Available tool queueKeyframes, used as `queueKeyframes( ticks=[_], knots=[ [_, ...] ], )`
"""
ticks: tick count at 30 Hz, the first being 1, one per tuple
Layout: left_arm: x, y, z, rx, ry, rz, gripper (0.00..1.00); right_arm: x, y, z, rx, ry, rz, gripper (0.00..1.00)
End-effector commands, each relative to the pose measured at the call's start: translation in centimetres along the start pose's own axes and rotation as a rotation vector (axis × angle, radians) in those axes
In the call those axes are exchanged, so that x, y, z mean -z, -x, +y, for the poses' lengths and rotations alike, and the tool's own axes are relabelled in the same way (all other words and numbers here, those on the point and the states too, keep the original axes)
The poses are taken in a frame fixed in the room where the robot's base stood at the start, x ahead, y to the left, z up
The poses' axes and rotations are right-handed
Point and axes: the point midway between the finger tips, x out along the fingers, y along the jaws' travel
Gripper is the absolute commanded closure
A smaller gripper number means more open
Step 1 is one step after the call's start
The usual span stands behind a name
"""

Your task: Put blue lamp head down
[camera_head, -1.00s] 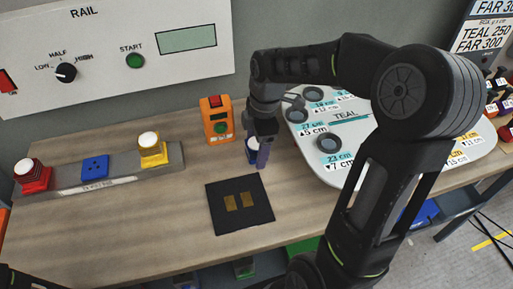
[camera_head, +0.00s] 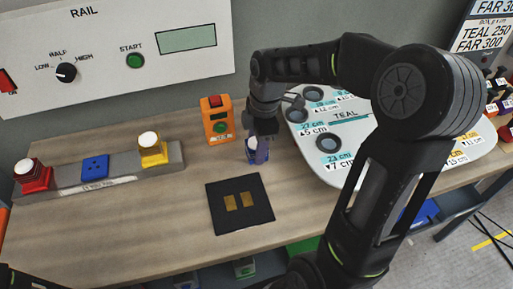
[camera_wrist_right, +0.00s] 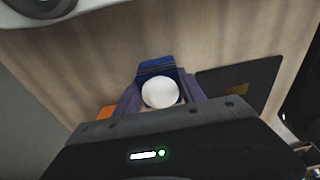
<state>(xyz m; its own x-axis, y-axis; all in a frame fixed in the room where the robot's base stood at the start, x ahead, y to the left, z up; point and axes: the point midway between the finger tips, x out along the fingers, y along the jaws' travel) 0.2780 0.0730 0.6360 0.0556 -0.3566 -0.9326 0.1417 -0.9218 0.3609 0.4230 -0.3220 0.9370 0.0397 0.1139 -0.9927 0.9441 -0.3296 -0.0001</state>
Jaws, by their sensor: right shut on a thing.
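My right gripper (camera_head: 257,152) hangs over the wooden table, its fingers pointing down. It is shut on the blue lamp head (camera_head: 252,144), which has a white dome. In the right wrist view the white dome (camera_wrist_right: 160,92) sits between the two fingers, with a ribbed blue side (camera_wrist_right: 156,66) beyond it. The lamp head is at or just above the tabletop; I cannot tell if it touches. The fingers hide part of it. My left gripper is not in view.
A grey rail bar (camera_head: 120,183) carries a red lamp (camera_head: 33,178), a blue socket block (camera_head: 95,167) and a yellow lamp (camera_head: 152,150). An orange box (camera_head: 217,120) stands close left of the gripper. A black mat (camera_head: 240,220) lies in front. A white TEAL board (camera_head: 350,170) is right.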

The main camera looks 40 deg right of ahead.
Motion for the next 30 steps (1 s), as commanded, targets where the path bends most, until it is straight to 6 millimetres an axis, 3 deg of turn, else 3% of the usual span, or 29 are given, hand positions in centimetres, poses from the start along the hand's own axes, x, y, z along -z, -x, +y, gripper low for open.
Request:
queueKeyframes(
  ticks=[5, 14, 30],
  knots=[
    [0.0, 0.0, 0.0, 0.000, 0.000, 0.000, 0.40, 0.0, 0.0, 0.0, -0.001, 0.000, 0.000, 1.00],
    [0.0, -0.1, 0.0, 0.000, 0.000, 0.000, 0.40, 0.1, 0.6, 0.1, -0.002, 0.000, 0.000, 1.00],
    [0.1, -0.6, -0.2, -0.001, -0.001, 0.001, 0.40, 1.2, 9.2, 0.1, -0.004, 0.001, 0.001, 1.00]
  ],
)
